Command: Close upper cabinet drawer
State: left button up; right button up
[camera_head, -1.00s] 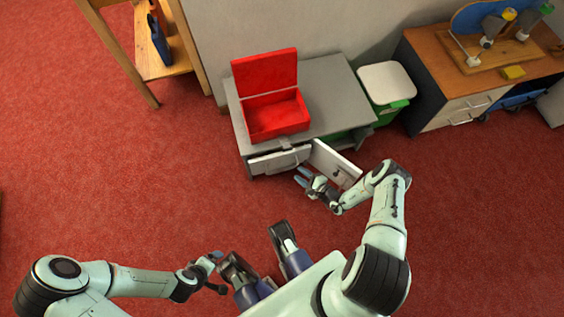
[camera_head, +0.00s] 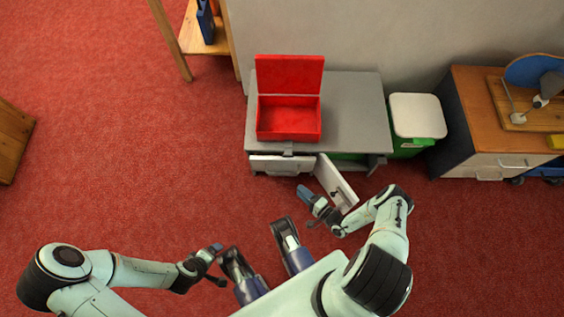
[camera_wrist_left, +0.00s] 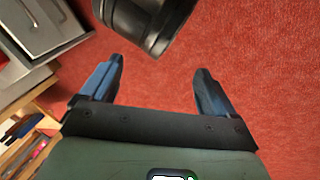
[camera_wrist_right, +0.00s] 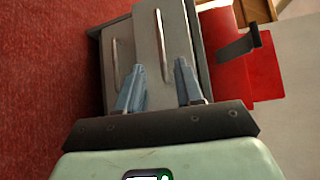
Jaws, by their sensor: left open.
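The grey cabinet (camera_head: 360,105) stands against the wall. Its upper drawer (camera_head: 268,166) has a pale front with a bar handle; in the right wrist view the drawer front (camera_wrist_right: 178,30) sits forward of the lower front, though how far it is out is hard to tell. My right gripper (camera_head: 305,202) is below and right of the drawer in the head view. In the right wrist view its fingers (camera_wrist_right: 160,82) are apart, with the handle's end between them in the picture; contact is unclear. My left gripper (camera_head: 219,264) is open and empty over the carpet, away from the cabinet.
A red open-lidded box (camera_head: 290,119) stands on the cabinet top. A cabinet door (camera_head: 334,180) hangs open right of the drawer, close to my right gripper. A white-lidded green bin (camera_head: 417,115) and a wooden-topped desk (camera_head: 470,95) stand right.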

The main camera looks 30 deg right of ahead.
jog(key=b, duration=0.2)
send_near(281, 173)
jog(key=f+x, duration=0.1)
jog(key=x, duration=0.4)
pick_arm(q)
jog(key=shift+y, duration=0.3)
jog(key=shift+w+a+f+b, duration=0.1)
jog(key=shift+a+f+b, duration=0.25)
jog(key=shift+f, duration=0.5)
jog(key=shift+w+a+f+b, duration=0.15)
jog(key=shift+a+f, duration=0.25)
jog(key=shift+f, duration=0.45)
jog(key=shift+a+f+b, duration=0.3)
jog(key=shift+a+f, duration=0.1)
jog(key=shift+f, duration=0.45)
pick_arm(e)
jog(key=shift+r+x, duration=0.2)
jog(key=shift+x, duration=2.35)
grip_shut()
